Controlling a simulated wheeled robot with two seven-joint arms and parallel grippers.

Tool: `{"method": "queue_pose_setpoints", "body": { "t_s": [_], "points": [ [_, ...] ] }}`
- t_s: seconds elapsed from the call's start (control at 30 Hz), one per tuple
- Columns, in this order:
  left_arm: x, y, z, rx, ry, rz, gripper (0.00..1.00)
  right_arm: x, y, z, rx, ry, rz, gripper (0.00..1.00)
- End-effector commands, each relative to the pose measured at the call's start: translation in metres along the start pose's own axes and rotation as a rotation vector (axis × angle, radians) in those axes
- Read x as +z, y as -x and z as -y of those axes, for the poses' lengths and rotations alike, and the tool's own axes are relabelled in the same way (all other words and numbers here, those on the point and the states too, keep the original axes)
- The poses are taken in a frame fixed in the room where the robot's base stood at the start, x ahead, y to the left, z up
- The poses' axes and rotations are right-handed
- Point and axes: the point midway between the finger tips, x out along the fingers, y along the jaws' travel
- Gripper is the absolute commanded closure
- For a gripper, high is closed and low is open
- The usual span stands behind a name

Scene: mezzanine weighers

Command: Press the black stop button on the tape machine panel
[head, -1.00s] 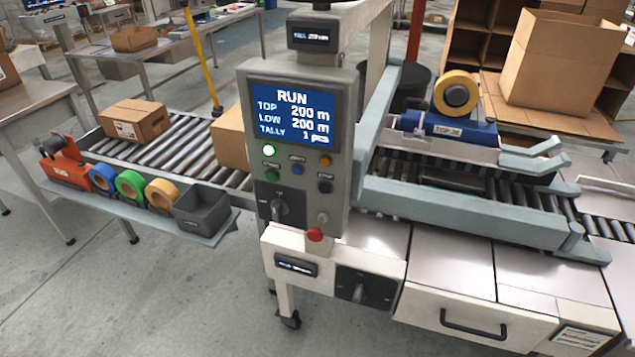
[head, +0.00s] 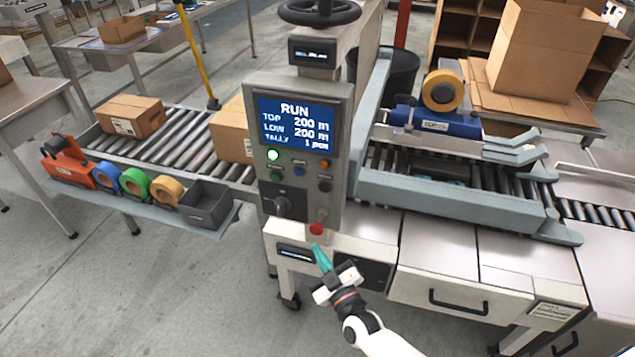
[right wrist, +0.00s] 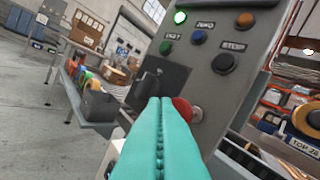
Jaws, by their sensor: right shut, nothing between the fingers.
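The tape machine panel (head: 344,110) stands upright in the head view, its screen reading RUN. The black stop button (head: 325,185) is at the right of its lower button row. My right gripper (head: 319,248) has teal fingers, shut and empty, just below the panel near the red knob (head: 316,229). In the right wrist view the shut fingertips (right wrist: 160,102) point up toward the panel, below and left of the stop button, apart from it. My left gripper is out of view.
Near the stop button are an amber button (head: 326,164), a blue button (head: 299,170) and a green button (head: 275,177). A rotary switch (head: 283,204) sits lower left. A shelf (head: 150,212) with tape rolls is at left; the conveyor side rail (head: 450,200) is at right.

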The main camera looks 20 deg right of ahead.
Motion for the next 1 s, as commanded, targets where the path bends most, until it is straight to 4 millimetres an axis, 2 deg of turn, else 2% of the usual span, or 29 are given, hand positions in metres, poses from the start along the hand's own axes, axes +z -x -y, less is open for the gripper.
{"method": "queue_pose_setpoints", "body": {
  "t_s": [0.03, 0.1, 0.2, 0.3, 0.77, 1.0],
  "points": [
    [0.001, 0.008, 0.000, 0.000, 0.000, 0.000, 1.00, 0.021, -0.006, 0.010, -0.021, 0.007, 0.036, 1.00],
    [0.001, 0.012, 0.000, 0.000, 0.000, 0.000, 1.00, 0.041, -0.012, 0.019, -0.050, 0.014, 0.075, 1.00],
    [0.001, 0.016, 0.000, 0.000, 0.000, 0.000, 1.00, 0.061, -0.017, 0.029, -0.080, 0.022, 0.114, 1.00],
    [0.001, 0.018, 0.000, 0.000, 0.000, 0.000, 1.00, 0.073, -0.019, 0.034, -0.099, 0.027, 0.138, 1.00],
    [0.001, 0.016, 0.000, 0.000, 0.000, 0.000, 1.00, 0.076, -0.021, 0.037, -0.107, 0.028, 0.146, 1.00],
    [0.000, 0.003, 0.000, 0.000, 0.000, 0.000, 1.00, 0.066, -0.036, 0.049, -0.108, 0.031, 0.148, 1.00]
  ]
}}
